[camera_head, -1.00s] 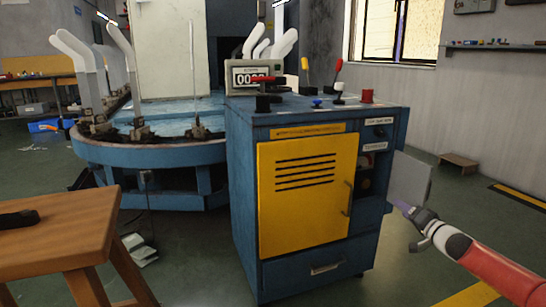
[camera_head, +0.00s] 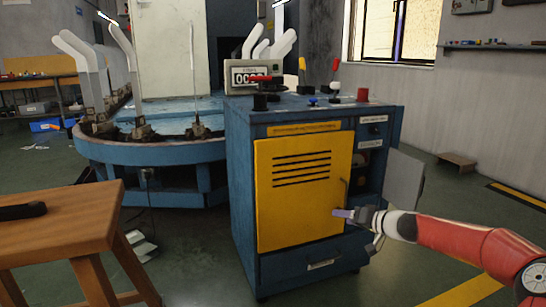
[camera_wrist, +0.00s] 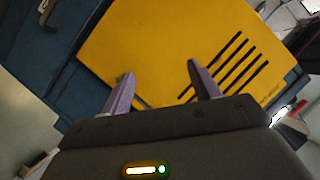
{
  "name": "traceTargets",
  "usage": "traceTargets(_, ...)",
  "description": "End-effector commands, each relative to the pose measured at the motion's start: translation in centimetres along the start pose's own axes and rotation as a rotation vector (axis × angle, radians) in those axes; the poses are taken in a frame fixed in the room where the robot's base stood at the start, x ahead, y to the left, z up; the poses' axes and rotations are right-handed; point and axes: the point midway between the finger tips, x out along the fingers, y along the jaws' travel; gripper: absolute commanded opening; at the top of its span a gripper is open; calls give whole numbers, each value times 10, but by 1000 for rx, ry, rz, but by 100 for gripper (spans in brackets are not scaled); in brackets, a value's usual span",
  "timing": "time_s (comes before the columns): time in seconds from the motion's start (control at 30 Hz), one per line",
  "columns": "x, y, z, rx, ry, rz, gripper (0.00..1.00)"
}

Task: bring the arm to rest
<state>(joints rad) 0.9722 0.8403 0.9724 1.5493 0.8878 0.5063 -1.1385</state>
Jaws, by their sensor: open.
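My gripper (camera_head: 345,213) is in front of the lower right part of the yellow cabinet door in the head view. My red and white arm reaches in from the right edge. In the wrist view my gripper (camera_wrist: 160,80) shows two purple fingers spread apart with nothing between them. The yellow door (camera_head: 300,190) lies beyond the fingers and also fills much of the wrist view (camera_wrist: 175,40). The door looks shut. I cannot tell whether the fingers touch it.
The blue cabinet (camera_head: 240,190) carries a counter display (camera_head: 250,77) and several levers and knobs. A grey side panel (camera_head: 403,180) stands out at its right. A wooden stool (camera_head: 70,220) is at left. A blue conveyor (camera_head: 150,152) stands behind.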

Motion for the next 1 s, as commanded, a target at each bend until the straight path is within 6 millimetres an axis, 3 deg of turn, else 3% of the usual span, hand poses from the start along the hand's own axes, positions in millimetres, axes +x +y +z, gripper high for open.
traceTargets(0.03,8,-26,16,-43,-75,10,61)
traceTargets(0.17,13,-78,65,-130,-272,70,61)
traceTargets(0.37,-21,-136,126,-233,-499,226,61)
traceTargets(0.57,-87,-180,165,-294,-608,417,61)
traceTargets(0.7,-143,-206,188,-303,-617,544,61)
traceTargets(0.9,-218,-227,218,-273,-573,670,61)
traceTargets(1.0,-245,-231,232,-250,-545,702,61)
